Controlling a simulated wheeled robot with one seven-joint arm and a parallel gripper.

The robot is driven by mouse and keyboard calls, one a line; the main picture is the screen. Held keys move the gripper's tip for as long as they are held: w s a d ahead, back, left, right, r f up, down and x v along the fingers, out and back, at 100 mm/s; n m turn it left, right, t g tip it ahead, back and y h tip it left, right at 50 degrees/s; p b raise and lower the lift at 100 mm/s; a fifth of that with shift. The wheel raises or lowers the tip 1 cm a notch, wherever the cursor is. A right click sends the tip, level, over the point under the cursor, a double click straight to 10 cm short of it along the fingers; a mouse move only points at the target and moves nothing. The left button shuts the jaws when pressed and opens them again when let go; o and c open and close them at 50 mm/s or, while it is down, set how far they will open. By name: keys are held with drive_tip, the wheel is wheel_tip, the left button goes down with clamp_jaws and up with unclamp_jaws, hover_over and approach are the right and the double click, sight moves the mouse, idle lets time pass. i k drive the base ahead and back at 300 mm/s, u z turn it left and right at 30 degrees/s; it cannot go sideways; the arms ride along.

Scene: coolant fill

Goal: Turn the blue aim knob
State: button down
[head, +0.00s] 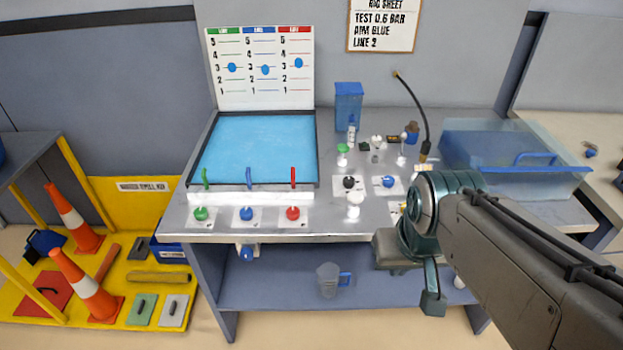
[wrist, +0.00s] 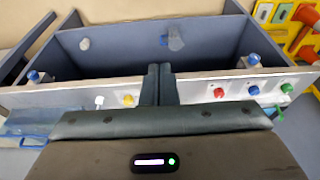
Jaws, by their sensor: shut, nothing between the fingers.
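The blue aim knob (head: 246,213) sits on a white plate at the bench's front left, between a green knob (head: 200,213) and a red knob (head: 293,213). A blue lever (head: 249,178) stands behind it. In the wrist view the blue knob (wrist: 253,90) is right of the fingers, beyond the red knob (wrist: 219,92). My gripper (wrist: 159,70) is shut and empty, apart from the knobs, near the bench's front edge. In the head view my arm comes in from the right, and I cannot make out the fingertips there.
A blue-filled tray (head: 255,145) lies behind the knobs. Another blue knob (head: 388,181) and a black knob (head: 349,182) are at mid-bench. A clear tank (head: 515,160) stands right, a jug (head: 328,280) on the lower shelf. The rig sheet (head: 382,25) reads "AIM BLUE".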

sight(247, 213)
drive_tip(key=u, duration=0.45)
drive_tip(key=k, duration=0.55)
drive_tip(key=u, duration=0.75)
drive_tip(key=i, duration=1.15)
drive_tip(key=z, duration=0.6)
